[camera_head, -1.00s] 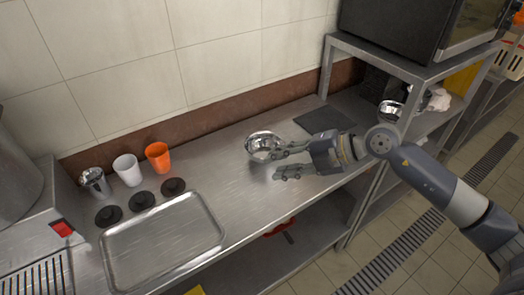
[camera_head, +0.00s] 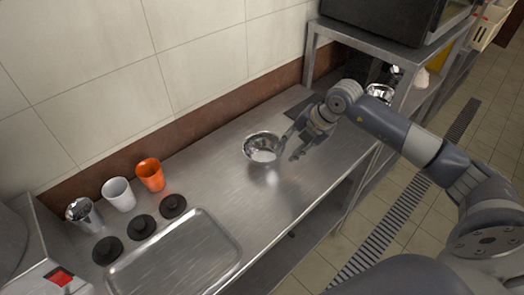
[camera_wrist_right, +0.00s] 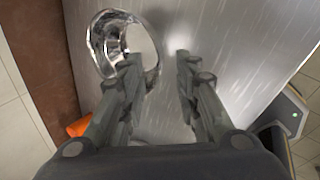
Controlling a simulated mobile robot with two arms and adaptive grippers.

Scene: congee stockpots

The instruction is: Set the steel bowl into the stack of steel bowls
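A shiny steel bowl (camera_head: 262,148) sits upright on the steel counter, near its middle. In the right wrist view the bowl (camera_wrist_right: 112,42) is at the upper left. My right gripper (camera_head: 289,147) is open just right of the bowl. In the wrist view the fingers (camera_wrist_right: 157,60) are apart; the left fingertip overlaps the bowl's near rim, and I cannot tell whether it touches. More steel bowlware (camera_head: 379,92) stands on the shelf unit at the right, partly hidden by my arm; I cannot tell how many bowls it holds. My left gripper is not in view.
A steel cup (camera_head: 82,212), a white cup (camera_head: 119,194) and an orange cup (camera_head: 150,175) stand at the left behind several black discs (camera_head: 142,227). An empty metal tray (camera_head: 178,258) lies in front. A black oven (camera_head: 385,30) tops the shelf unit. The counter between tray and bowl is clear.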

